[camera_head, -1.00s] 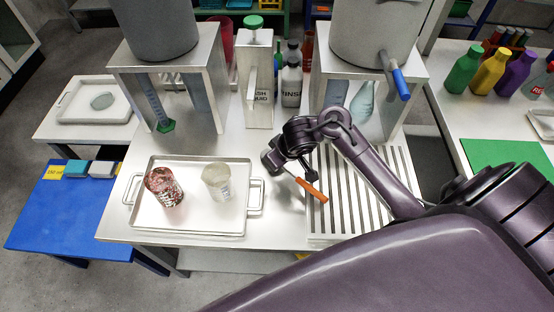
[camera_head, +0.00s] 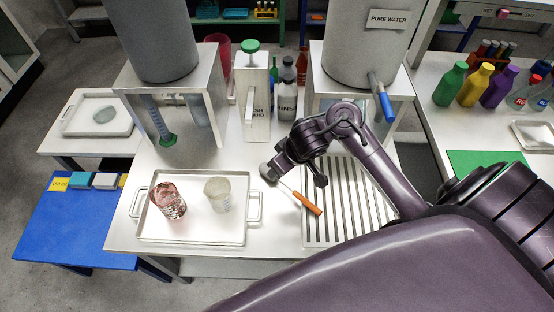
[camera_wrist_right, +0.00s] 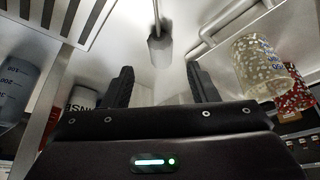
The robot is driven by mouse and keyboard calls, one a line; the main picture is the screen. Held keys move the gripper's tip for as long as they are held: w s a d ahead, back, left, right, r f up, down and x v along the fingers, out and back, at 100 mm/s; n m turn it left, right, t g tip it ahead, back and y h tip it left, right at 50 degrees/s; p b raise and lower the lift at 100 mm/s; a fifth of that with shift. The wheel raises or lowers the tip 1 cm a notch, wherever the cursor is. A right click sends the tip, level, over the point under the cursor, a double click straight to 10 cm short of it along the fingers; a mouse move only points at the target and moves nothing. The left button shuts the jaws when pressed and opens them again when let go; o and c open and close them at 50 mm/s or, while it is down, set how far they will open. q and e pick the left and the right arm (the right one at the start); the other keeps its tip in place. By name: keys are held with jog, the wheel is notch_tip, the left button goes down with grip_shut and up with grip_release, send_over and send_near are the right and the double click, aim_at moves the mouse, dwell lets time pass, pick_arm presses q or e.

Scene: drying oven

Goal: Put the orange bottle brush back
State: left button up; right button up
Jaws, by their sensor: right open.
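The bottle brush lies at the left edge of the ribbed draining area, with its orange handle (camera_head: 307,203) toward the front right. A thin shaft runs back to its grey head (camera_head: 267,172). In the right wrist view the grey brush head (camera_wrist_right: 160,48) and part of the shaft show just beyond my fingers. My right gripper (camera_head: 297,177) is above the brush near the shaft and head, open and empty; its two spread fingers (camera_wrist_right: 161,82) show apart from the brush in the wrist view. My left gripper is not in view.
A white tray (camera_head: 152,238) with a red-speckled beaker (camera_head: 167,201) and a cloudy beaker (camera_head: 218,194) is left of the brush. The hand-wash dispenser (camera_head: 257,100) and rinse bottle (camera_head: 287,95) stand behind, between two metal stands.

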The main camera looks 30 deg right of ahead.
pick_arm(q)
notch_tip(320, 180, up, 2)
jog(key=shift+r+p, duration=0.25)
jog(key=shift+p, duration=0.5)
pick_arm(e)
jog(key=v, duration=0.3)
jog(key=shift+s+r, duration=0.1)
jog(key=shift+r, duration=0.05)
